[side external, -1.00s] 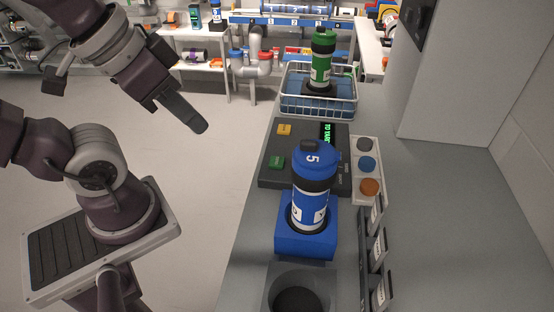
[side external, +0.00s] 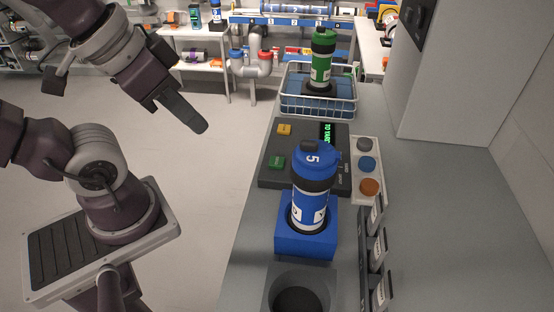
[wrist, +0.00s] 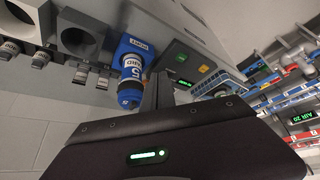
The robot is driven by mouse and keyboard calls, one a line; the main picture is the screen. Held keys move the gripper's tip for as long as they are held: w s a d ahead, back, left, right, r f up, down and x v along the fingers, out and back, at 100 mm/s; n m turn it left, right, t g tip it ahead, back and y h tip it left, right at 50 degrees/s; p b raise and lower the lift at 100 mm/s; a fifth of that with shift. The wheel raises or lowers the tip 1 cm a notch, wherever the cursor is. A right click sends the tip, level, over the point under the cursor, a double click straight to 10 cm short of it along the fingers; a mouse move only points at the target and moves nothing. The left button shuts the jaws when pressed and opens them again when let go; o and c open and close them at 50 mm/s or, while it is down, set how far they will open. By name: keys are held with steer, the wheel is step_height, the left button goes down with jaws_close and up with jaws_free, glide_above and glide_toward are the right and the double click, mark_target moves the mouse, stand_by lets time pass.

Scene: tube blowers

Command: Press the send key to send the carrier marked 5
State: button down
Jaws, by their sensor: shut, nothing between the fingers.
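The carrier marked 5 (side external: 313,185) is a blue-capped cylinder standing upright in a blue square holder (side external: 305,245) on the counter. It also shows in the wrist view (wrist: 133,62). Behind it is a dark control panel (side external: 262,172) with a yellow key (side external: 284,130), a green key (side external: 277,162) and a lit green display (side external: 327,132). I cannot read the key labels. My gripper (side external: 196,125) is shut and empty, in the air left of the panel, apart from everything. Its fingers also show in the wrist view (wrist: 157,92).
A green carrier (side external: 322,62) stands in a wire basket (side external: 318,103) at the counter's far end. Grey, blue and orange round pieces (side external: 368,165) sit right of the panel. An empty grey holder (side external: 300,278) and several labelled pieces (side external: 377,252) are nearer. A tall cabinet (side external: 440,90) stands right.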

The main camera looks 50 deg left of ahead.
stand_by(0.3)
steer(key=m+t+h, duration=0.1)
steer(key=m+h, duration=0.5)
steer(key=m, duration=1.1)
glide_above(273, 160)
step_height(273, 160, down, 13)
steer(key=shift+f+t, duration=0.1)
steer(key=shift+t, duration=0.2)
steer(key=shift+f, duration=4.4)
